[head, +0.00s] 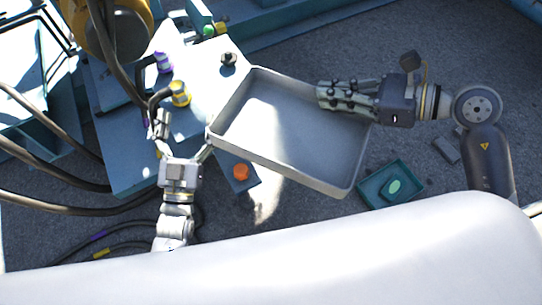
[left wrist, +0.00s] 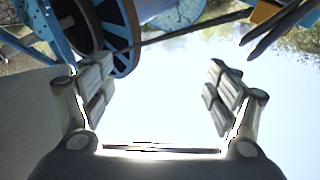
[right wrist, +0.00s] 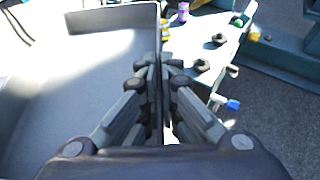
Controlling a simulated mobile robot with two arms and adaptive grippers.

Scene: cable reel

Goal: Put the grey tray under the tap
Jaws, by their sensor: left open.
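The grey tray (head: 285,140) is a shallow, empty rectangular box, set at a slant in the middle of the head view. My right gripper (head: 324,96) reaches in from the right over its far right side. In the right wrist view, the fingers (right wrist: 157,75) are closed on a wall of the tray (right wrist: 75,75). My left gripper (head: 184,135) is open beside the tray's left corner. In the left wrist view, its fingers (left wrist: 160,85) are spread with nothing visible between them. I cannot tell which fitting is the tap.
A blue-and-white panel carries a yellow fitting (head: 180,94), a purple one (head: 163,62), a black knob (head: 229,60) and an orange knob (head: 241,171). A small teal tray (head: 368,189) lies on the ground at right. Dark cables run along the left; the upper right ground is open.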

